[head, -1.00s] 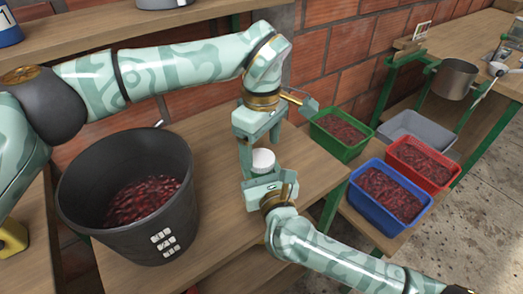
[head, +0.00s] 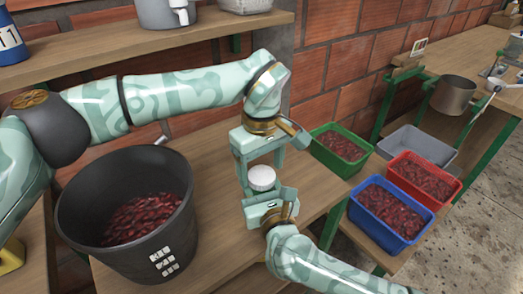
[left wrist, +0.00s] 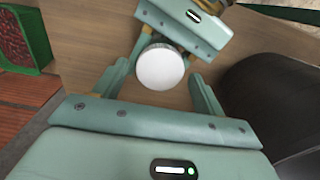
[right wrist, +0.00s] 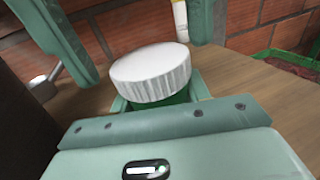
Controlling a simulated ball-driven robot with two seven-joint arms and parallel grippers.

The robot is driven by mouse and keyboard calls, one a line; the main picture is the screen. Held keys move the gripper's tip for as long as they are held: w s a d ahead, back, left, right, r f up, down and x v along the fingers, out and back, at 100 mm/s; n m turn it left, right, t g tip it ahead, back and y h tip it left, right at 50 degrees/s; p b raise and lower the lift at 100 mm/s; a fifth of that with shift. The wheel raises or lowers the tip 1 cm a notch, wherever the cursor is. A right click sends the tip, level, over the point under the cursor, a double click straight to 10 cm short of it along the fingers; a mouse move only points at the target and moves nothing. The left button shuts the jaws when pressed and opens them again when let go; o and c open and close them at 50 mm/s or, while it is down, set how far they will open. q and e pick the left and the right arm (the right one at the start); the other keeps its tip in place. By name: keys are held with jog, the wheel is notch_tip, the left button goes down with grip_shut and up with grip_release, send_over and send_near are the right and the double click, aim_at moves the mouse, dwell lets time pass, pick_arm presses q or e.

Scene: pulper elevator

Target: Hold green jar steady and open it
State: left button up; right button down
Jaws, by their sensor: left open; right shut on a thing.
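The green jar (right wrist: 175,100) has a white ribbed lid (right wrist: 152,73) on top and stands upright in my right gripper. In the head view the white lid (head: 262,177) shows, while the jar body is mostly hidden. My right gripper (head: 265,192) is shut on the jar body from the front, just below the lid. My left gripper (head: 260,168) points down from above, open, with one finger on each side of the lid. In the left wrist view the lid (left wrist: 160,67) lies between the spread fingertips, with gaps visible.
A black bucket (head: 85,225) of red cherries stands on the wooden table at left. Green (head: 325,147), red (head: 396,180) and blue (head: 370,222) crates hold cherries at right, beside a grey crate (head: 410,140). A shelf (head: 110,45) runs behind my left arm.

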pick_arm(q)
jog(key=shift+f, duration=0.65)
jog(key=shift+c, duration=0.3)
jog(key=c, duration=0.9)
jog(key=n, duration=0.3)
jog(key=shift+c, duration=0.2)
jog(key=o, duration=1.1)
jog(key=shift+c, duration=0.2)
jog(key=shift+r, duration=0.1)
